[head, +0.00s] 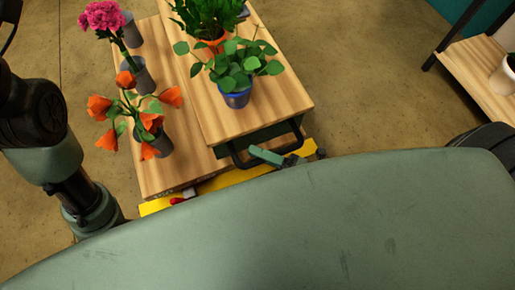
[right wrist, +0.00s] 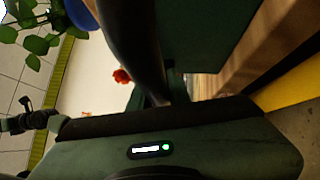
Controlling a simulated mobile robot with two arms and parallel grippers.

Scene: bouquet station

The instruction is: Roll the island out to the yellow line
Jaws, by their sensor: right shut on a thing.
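The island, with a striped wooden top (head: 285,95) and a dark green body, stands ahead in the head view. A black bar handle (head: 238,158) runs along its near side. My right gripper (head: 280,158) is shut on this handle near its right end. In the right wrist view the handle (right wrist: 135,40) is a dark bar rising from the jaws. A yellow strip (right wrist: 58,95) crosses pale flooring at the left of that view; I cannot tell if it is the task's line. My left arm shows at the left of the head view, but its gripper does not.
A lower wooden surface (head: 155,182) with grey vases of pink and orange flowers adjoins the island's left. A potted plant in a blue pot (head: 236,98) stands on the island. Yellow (head: 235,178) shows below the near edges. A wooden shelf (head: 478,72) stands at right, with bare floor between.

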